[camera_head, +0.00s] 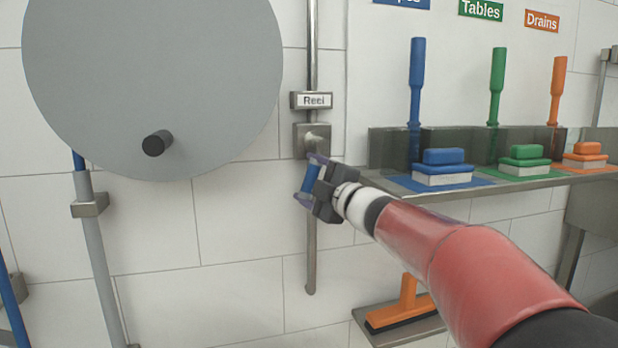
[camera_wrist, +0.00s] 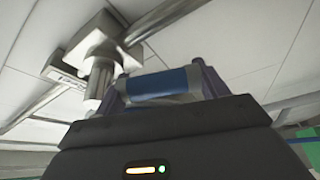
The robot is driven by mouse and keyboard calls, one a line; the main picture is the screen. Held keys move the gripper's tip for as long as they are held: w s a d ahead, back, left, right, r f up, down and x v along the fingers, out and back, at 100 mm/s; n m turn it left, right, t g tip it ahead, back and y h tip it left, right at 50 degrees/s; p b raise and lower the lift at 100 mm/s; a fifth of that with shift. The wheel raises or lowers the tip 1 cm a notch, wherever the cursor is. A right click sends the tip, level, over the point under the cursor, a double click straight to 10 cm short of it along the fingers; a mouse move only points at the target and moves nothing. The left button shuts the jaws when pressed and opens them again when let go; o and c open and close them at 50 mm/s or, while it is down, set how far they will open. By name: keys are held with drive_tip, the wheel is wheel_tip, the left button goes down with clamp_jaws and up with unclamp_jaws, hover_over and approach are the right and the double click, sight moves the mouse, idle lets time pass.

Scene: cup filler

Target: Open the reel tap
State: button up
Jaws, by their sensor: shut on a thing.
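The reel tap is a square metal block (camera_head: 311,138) on a vertical pipe, under a small sign reading "Reel" (camera_head: 311,100). Its blue lever handle (camera_head: 309,188) hangs downward below the block, tilted a little to the left. My gripper (camera_head: 313,180) is at the handle, its purple fingers shut around the blue part. In the wrist view the blue handle (camera_wrist: 158,84) lies between the two fingers, and the metal tap body (camera_wrist: 97,55) shows just beyond, at upper left. The handle's far side is hidden by my fingers.
A large grey reel disc (camera_head: 150,70) with a black knob (camera_head: 157,143) is at left. At right, a shelf (camera_head: 470,190) holds blue, green and orange brushes. An orange squeegee (camera_head: 400,310) is below.

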drive_tip(key=o, duration=1.4)
drive_tip(key=b+v, duration=0.1)
drive_tip(key=v, duration=0.6)
drive_tip(key=shift+s+d+f, duration=0.15)
drive_tip(key=shift+s+d, duration=0.05)
drive_tip(key=shift+s, duration=0.1)
